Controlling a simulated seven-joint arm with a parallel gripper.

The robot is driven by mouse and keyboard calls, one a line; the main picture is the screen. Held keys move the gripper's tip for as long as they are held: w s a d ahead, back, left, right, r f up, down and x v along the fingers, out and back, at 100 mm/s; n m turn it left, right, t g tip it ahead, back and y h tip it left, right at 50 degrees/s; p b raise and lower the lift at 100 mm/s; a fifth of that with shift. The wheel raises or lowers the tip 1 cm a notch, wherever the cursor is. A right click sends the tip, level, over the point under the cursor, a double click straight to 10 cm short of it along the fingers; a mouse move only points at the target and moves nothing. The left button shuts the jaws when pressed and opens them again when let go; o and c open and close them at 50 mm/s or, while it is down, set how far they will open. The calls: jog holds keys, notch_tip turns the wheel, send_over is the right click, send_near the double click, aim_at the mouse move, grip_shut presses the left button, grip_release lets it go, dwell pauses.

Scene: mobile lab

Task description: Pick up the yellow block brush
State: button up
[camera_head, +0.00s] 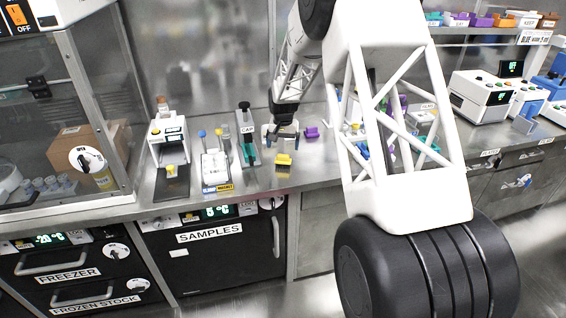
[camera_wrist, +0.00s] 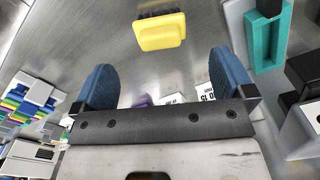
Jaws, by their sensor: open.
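The yellow block brush (camera_head: 284,159) lies on the metal bench near its front edge, below and a little right of my gripper in the head view. In the wrist view the yellow block brush (camera_wrist: 160,31) shows its yellow body and dark bristles, beyond the fingertips and roughly centred between them. My gripper (camera_head: 282,142) is open and empty. Its two blue fingers (camera_wrist: 160,78) are spread wide in the wrist view, with the brush apart from both.
A purple block (camera_head: 311,133) lies right of the gripper. A teal and grey device (camera_head: 246,136) stands close on the left, with a white machine (camera_head: 170,150) and a tube holder (camera_head: 215,165) further left. Colored items and instruments (camera_head: 482,95) occupy the right.

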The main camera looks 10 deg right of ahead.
aim_at(283, 155)
jog(key=shift+f, duration=1.25)
jog(key=shift+f, duration=2.65)
jog(key=c, duration=1.1)
jog(key=shift+r, duration=0.2)
